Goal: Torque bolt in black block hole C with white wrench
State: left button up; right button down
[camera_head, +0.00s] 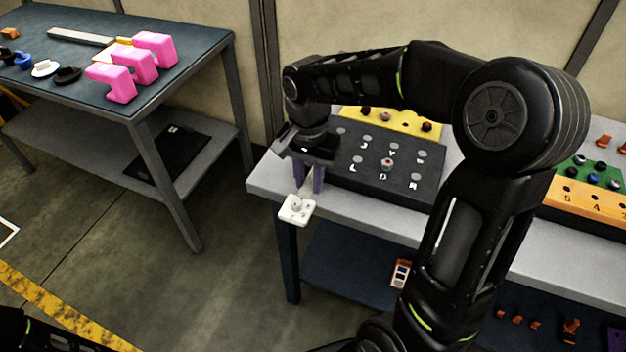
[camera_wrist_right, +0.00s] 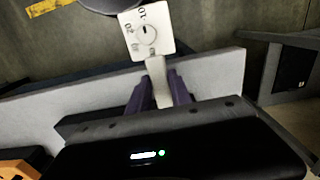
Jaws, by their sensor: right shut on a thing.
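My right gripper (camera_head: 309,180) is shut on the white wrench (camera_head: 297,209), with its purple fingers pointing down. The wrench's square white head, with a round dial and dark marks, hangs out past the table's front left edge. In the right wrist view the fingers (camera_wrist_right: 158,92) grip the wrench's handle, and its head (camera_wrist_right: 147,35) points away from the hand. The black block (camera_head: 345,180) lies on the table just right of the gripper. It has lettered holes; a red-and-white bolt (camera_head: 387,164) stands near its middle. I cannot clearly read a C. My left gripper is not in view.
A yellow block (camera_head: 405,122) with dark bolts lies behind the black block. Green (camera_head: 598,168) and orange (camera_head: 590,207) blocks are at the right. A second table (camera_head: 150,85) with pink parts (camera_head: 135,62) stands at the left. Open floor lies between the tables.

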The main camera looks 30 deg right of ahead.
jog(key=shift+w+a+m, duration=0.5)
jog(key=shift+w+m, duration=0.2)
jog(key=shift+w, duration=0.05)
jog(key=shift+w, duration=0.1)
jog(key=shift+w+a+m, duration=0.35)
jog(key=shift+w+m, duration=0.35)
jog(key=shift+w+a+m, duration=0.15)
jog(key=shift+w+m, duration=0.35)
jog(key=shift+w, duration=0.1)
jog(key=shift+w+a+m, duration=0.2)
jog(key=shift+w+m, duration=0.55)
jog(key=shift+m, duration=0.05)
jog(key=shift+s, duration=0.1)
